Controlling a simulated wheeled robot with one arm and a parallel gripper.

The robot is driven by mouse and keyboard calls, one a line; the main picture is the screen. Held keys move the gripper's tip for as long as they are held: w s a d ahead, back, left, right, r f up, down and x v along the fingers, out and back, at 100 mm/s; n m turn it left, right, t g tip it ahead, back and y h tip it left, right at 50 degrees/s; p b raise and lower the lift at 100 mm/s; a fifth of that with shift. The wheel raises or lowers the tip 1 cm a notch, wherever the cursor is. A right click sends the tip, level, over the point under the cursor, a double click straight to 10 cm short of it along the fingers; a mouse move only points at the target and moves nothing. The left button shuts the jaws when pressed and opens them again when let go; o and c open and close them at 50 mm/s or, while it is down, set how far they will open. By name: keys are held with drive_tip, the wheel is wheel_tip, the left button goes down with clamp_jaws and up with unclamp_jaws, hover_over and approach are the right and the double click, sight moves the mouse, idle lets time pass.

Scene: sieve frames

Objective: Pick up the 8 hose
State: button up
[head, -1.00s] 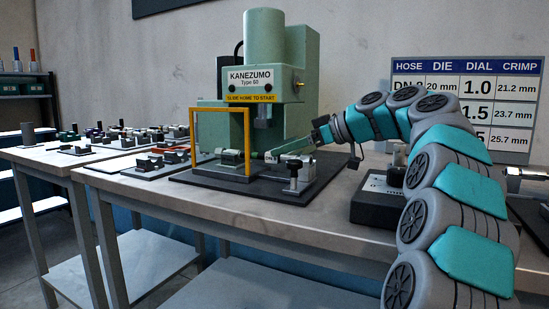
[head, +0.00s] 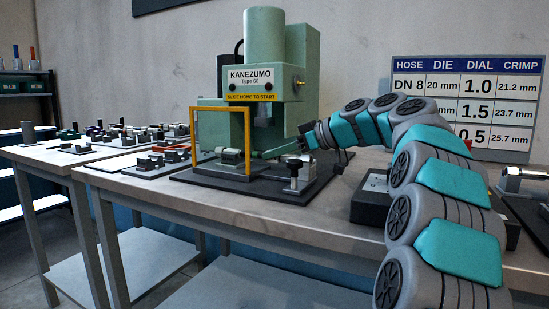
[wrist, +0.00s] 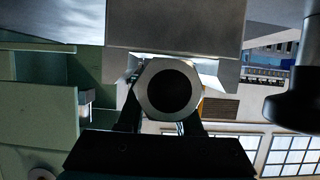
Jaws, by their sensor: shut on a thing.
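My gripper (wrist: 160,118) is shut on a metal fitting (wrist: 145,90), which I take to be an end of the 8 hose. In the wrist view the fitting faces the camera end-on, many-sided with a dark round bore, between the two dark fingers. In the head view my gripper (head: 305,140) is at the right side of the green press (head: 265,55), above its dark base plate. The held piece is too small to make out there, and no size marking shows on it.
A yellow frame (head: 193,140) stands at the press front, with a metal cylinder (head: 231,156) behind it. A dark control box (head: 372,208) is to the right. Several fittings fill the left table (head: 40,155). The front table edge is clear.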

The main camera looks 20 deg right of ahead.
clamp_jaws()
drive_tip(key=shift+r, duration=0.15)
idle(0.4)
